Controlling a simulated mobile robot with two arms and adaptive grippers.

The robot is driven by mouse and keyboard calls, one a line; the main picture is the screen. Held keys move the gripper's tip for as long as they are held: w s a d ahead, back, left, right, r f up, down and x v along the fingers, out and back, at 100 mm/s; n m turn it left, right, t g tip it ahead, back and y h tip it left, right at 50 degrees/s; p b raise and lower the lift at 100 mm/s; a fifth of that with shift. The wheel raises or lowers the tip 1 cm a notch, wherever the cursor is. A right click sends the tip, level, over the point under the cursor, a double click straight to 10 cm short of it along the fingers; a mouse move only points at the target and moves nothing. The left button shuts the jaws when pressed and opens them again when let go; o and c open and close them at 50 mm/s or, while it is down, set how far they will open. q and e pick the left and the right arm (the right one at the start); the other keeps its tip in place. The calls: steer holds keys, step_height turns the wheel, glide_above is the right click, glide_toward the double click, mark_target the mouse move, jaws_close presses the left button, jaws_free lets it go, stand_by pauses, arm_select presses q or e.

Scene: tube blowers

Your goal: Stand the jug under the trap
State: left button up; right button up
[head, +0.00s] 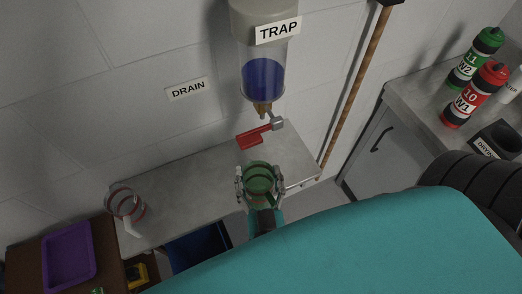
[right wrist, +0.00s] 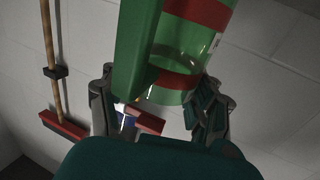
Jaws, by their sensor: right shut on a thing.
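The trap (head: 263,75) is a clear wall-mounted cylinder holding blue liquid, with a brass outlet and a red lever (head: 254,137) below. A green see-through jug (head: 258,176) is between the fingers of my right gripper (head: 258,190), which is shut on it. In the head view the jug is below and in front of the trap's outlet; I cannot tell whether it is over or on the bench. The right wrist view shows the jug's green body with red bands (right wrist: 185,65) large between the fingers. My left gripper is not in view.
A clear jug with red bands (head: 124,203) stands on the left of the grey bench (head: 190,196). A purple tray (head: 69,256) is at lower left. A wooden pole (head: 356,84) leans at the wall. Green (head: 475,62) and red (head: 472,96) bottles stand on the right counter.

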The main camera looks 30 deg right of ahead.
mark_target(252, 188)
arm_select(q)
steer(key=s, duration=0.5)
arm_select(e)
steer(key=s+a+r, duration=0.1)
steer(key=s+a+r+m+h, duration=0.1)
steer(key=shift+a, duration=0.35)
arm_select(q)
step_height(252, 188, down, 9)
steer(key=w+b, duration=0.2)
steer(key=b, duration=0.7)
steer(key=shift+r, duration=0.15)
arm_select(e)
steer(key=w+d+f, duration=0.5)
steer(key=w+d, duration=0.4)
steer(key=w, duration=0.3)
steer(key=shift+w, duration=0.3)
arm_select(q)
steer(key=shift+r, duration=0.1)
arm_select(e)
steer(key=shift+d, duration=0.1)
steer(key=o, duration=1.4)
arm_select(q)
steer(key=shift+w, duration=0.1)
